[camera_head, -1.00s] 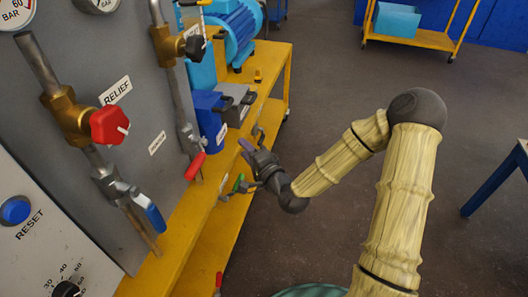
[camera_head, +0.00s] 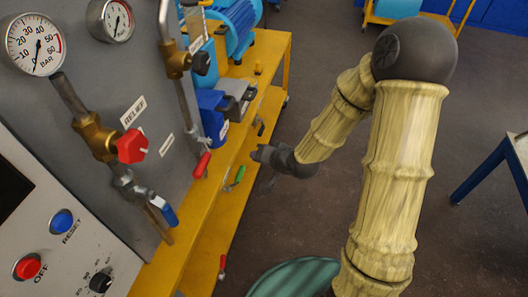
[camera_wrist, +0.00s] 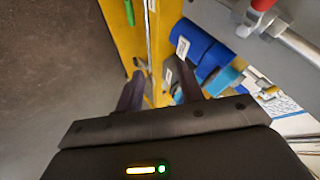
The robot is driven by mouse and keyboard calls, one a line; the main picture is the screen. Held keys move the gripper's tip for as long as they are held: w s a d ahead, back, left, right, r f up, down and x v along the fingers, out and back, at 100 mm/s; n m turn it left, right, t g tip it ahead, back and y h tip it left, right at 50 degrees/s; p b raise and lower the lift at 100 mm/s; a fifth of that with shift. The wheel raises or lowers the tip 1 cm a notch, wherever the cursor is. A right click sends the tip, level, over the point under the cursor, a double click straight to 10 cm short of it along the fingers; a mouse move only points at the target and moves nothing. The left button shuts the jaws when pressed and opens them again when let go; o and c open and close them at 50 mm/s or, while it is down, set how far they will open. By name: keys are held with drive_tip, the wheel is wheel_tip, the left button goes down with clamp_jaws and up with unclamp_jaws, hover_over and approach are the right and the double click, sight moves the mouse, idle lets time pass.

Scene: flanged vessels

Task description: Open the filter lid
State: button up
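A blue housing (camera_head: 212,112) with a white label stands on the yellow bench, beside a grey box (camera_head: 236,97). Blue labelled parts (camera_wrist: 203,48) also show in the wrist view, beyond my right finger. I cannot tell which part is the filter lid. My gripper (camera_head: 262,155) is in front of the bench's edge, below and to the right of the blue housing, apart from it. In the wrist view my gripper (camera_wrist: 158,88) has its two dark fingers spread, with nothing seen between them.
A red-handled valve (camera_head: 202,165), a green handle (camera_head: 238,175) and a blue-handled valve (camera_head: 163,210) stick out near my gripper. A grey panel (camera_head: 95,165) with gauges stands at left.

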drive_tip(key=shift+d, duration=0.1)
drive_tip(key=shift+s, duration=0.1)
drive_tip(key=c, duration=0.5)
drive_tip(key=shift+s+d+h, duration=0.2)
drive_tip(key=shift+d+h, duration=0.1)
drive_tip(key=shift+d, duration=0.1)
clamp_jaws()
drive_tip(key=s+d+r+n+g+h, duration=0.1)
drive_tip(key=s+d+r+g+h, duration=0.1)
drive_tip(key=s+d, duration=0.3)
drive_tip(key=s+d+r+n+g+h, duration=0.2)
drive_tip(key=s+d+r+g, duration=0.1)
drive_tip(key=s, duration=0.5)
drive_tip(key=d+r, duration=0.1)
drive_tip(key=d, duration=0.1)
drive_tip(key=shift+s+d+r+g, duration=0.3)
drive_tip(key=shift+s+d+r, duration=0.05)
drive_tip(key=shift+d, duration=0.1)
